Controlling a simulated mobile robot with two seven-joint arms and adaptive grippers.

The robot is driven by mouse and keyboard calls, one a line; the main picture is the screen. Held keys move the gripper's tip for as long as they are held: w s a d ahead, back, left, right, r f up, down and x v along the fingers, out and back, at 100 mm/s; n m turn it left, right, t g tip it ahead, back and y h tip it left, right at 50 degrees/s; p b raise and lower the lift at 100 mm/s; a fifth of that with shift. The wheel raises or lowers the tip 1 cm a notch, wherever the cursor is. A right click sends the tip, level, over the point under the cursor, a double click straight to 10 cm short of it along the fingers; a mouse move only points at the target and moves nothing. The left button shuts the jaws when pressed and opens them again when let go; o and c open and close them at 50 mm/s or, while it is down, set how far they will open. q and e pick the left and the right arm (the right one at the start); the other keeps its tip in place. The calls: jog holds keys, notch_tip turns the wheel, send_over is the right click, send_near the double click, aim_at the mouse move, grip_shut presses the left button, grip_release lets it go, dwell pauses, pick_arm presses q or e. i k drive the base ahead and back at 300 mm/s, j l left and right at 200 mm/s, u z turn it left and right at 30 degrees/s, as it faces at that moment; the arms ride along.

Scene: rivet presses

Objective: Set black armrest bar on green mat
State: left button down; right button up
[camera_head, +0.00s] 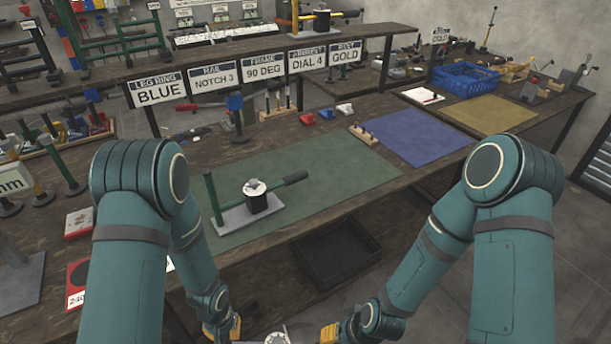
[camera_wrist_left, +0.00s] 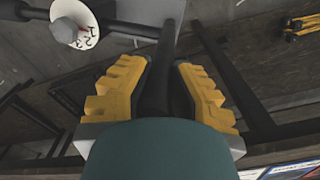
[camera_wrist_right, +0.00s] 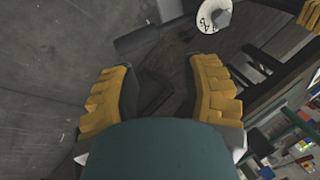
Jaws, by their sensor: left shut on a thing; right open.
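My left gripper (camera_wrist_left: 158,95) is shut on a dark bar (camera_wrist_left: 163,75) that runs between its yellow fingers towards a grey plate (camera_wrist_left: 145,10). A white numbered dial (camera_wrist_left: 78,22) and a black handle (camera_wrist_left: 133,29) are beside it. In the head view my left gripper (camera_head: 221,330) is low in front of the table, mostly cut off by the lower edge. My right gripper (camera_wrist_right: 160,90) is open and empty, with the dial (camera_wrist_right: 213,15) and a dark bar (camera_wrist_right: 140,39) beyond its fingers. The green mat (camera_head: 330,175) carries a fixture with a green post (camera_head: 213,198), grey base (camera_head: 240,215) and black handle (camera_head: 288,182).
A blue mat (camera_head: 425,137) and a tan mat (camera_head: 480,115) lie to the right, with a blue crate (camera_head: 465,79) behind. Labelled signs (camera_head: 210,80) hang from the shelf. A wooden peg block (camera_head: 363,135) stands at the mat's edge. The green mat's right part is clear.

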aim_at(244, 177)
jog(key=i+l, duration=0.1)
jog(key=l, duration=0.3)
jog(key=i+l+z, duration=0.1)
jog(key=l, duration=0.3)
jog(key=i+l, duration=0.15)
jog(key=l, duration=0.3)
